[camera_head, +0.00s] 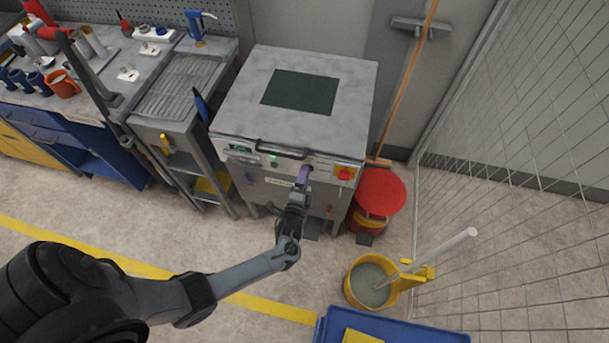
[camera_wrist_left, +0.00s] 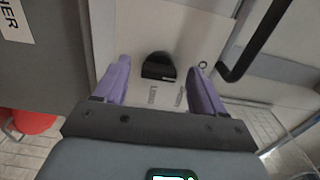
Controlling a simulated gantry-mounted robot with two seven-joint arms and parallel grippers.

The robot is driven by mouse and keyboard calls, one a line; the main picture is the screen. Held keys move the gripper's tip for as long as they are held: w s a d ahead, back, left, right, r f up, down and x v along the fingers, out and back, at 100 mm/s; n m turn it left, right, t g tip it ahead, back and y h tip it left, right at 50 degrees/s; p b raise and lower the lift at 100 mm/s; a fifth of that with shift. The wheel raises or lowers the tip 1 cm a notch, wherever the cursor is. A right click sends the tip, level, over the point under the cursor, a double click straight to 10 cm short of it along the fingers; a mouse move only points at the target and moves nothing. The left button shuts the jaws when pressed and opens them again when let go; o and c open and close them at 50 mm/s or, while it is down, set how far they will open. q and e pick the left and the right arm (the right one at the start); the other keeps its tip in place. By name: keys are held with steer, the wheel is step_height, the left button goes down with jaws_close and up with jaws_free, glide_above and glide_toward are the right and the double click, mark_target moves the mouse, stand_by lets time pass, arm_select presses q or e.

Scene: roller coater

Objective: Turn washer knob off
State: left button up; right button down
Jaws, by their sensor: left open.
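The washer (camera_head: 298,85) is a grey metal box machine with a dark panel in its top and controls on its front face. In the left wrist view, a black knob (camera_wrist_left: 158,67) sits on the pale front panel, with small lettering beside it. My left gripper (camera_head: 304,176) is at the washer's front, below the top edge. Its two purple fingers are open, one on each side of the knob, with visible gaps. Whether the fingertips reach the panel is unclear. In the head view the gripper hides the knob. My right gripper is not in view.
A black bar handle (camera_head: 281,150) runs along the washer's front, close to the gripper. A red switch on a yellow plate (camera_head: 345,173) sits to the right. A red-lidded bin (camera_head: 380,190), a yellow bucket (camera_head: 370,282) and a mesh fence (camera_head: 520,130) stand further right.

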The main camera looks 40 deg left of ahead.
arm_select(q)
steer(key=p+v, duration=0.1)
steer(key=v, duration=0.8)
steer(key=shift+s, duration=0.35)
steer(key=shift+d, duration=0.15)
steer(key=shift+f, duration=0.1)
